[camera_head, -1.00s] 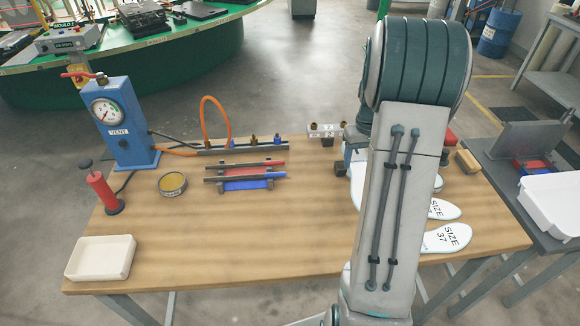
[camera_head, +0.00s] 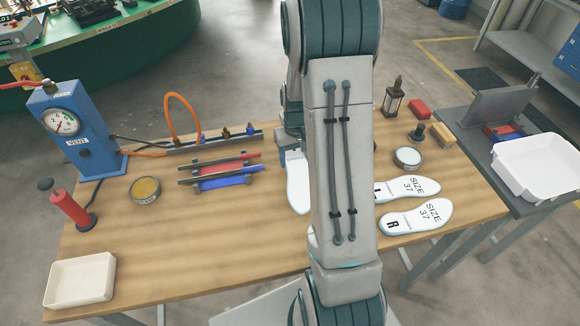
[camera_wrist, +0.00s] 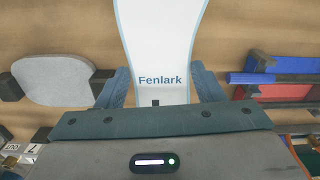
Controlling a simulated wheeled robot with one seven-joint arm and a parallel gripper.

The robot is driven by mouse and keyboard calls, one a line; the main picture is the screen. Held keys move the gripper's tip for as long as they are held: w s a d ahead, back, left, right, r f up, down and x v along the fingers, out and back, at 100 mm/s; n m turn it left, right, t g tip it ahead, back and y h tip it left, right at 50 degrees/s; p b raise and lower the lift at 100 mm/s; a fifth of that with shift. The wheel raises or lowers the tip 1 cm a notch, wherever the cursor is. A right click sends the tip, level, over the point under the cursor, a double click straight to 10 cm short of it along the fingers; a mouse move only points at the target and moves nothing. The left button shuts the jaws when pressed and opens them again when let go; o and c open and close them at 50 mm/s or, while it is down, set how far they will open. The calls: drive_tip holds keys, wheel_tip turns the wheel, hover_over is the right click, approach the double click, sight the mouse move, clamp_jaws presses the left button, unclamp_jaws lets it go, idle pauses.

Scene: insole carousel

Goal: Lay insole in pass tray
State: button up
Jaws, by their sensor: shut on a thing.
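My gripper (camera_wrist: 160,88) is shut on a white insole (camera_wrist: 158,35) printed "Fenlark". The insole lies between the two blue pads and runs out of the wrist view at the top. In the head view part of this insole (camera_head: 298,188) shows left of my arm, above the wooden table; my arm hides the rest and most of the gripper. A white tray (camera_head: 530,190) stands on the grey side table at right. A shallow cream tray (camera_head: 80,280) sits at the table's front left. No label tells which is the pass tray.
Insoles marked size 37 (camera_head: 418,217) lie right of my arm. The front-left middle of the wooden table (camera_head: 190,250) is clear.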

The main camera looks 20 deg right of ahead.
sight(291, 164)
drive_tip(key=shift+a+f, duration=0.5)
drive_tip(key=shift+a, duration=0.35)
drive_tip(key=shift+f+p, duration=0.55)
drive_tip(key=shift+f, duration=1.5)
drive_tip(key=shift+f, duration=0.1)
drive_tip(key=o, duration=0.9)
drive_tip(key=shift+o, duration=0.2)
